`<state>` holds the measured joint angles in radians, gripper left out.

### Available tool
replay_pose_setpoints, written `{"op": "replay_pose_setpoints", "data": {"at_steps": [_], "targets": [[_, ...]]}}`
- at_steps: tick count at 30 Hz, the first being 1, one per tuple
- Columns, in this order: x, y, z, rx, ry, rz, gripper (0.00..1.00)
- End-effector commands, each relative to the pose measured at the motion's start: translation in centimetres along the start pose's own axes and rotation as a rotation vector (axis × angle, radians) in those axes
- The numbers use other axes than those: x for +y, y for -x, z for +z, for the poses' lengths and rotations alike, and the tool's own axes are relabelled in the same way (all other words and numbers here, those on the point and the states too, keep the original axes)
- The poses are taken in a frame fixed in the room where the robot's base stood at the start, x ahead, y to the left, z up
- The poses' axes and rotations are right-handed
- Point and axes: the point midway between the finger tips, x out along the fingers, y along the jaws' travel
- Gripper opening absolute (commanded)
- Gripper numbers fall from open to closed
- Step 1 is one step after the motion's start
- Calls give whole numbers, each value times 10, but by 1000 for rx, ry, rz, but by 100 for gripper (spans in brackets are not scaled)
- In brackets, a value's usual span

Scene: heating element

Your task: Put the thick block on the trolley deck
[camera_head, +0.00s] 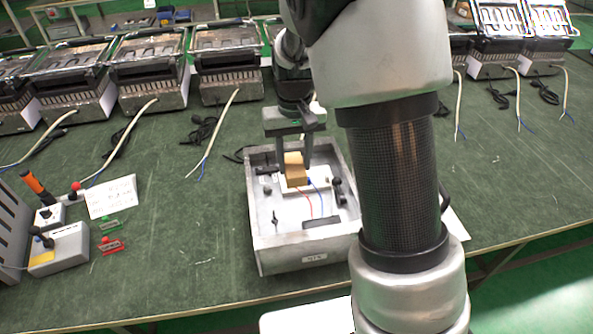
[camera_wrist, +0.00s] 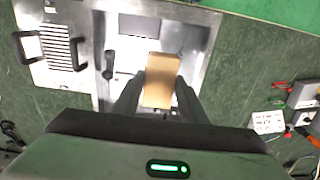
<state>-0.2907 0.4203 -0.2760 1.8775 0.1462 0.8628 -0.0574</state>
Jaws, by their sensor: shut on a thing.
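The thick block (camera_head: 294,168) is a tan, box-shaped piece. My gripper (camera_head: 293,162) reaches down over the grey metal tray (camera_head: 302,265) and is shut on the block. In the wrist view the block (camera_wrist: 162,80) sits between the two dark fingers of my gripper (camera_wrist: 158,98). Below the block, inside the tray, is a white plate (camera_head: 318,178) with red and blue wires. I cannot tell whether the block touches this plate, or whether the plate is the trolley deck. The block hides part of it.
Several heater units (camera_head: 150,70) with loose cables stand along the back of the green bench. A control box (camera_head: 60,250) and a white card (camera_head: 110,197) lie at left. Dark fittings line the tray walls.

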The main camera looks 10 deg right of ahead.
Motion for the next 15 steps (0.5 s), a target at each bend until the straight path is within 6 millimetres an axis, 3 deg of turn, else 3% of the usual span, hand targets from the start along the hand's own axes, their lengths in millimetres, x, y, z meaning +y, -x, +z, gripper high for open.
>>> {"op": "replay_pose_setpoints", "data": {"at_steps": [9,15], "targets": [[0,-50,1,-4,0,1,15],[0,-66,0,-1,0,0,15]]}}
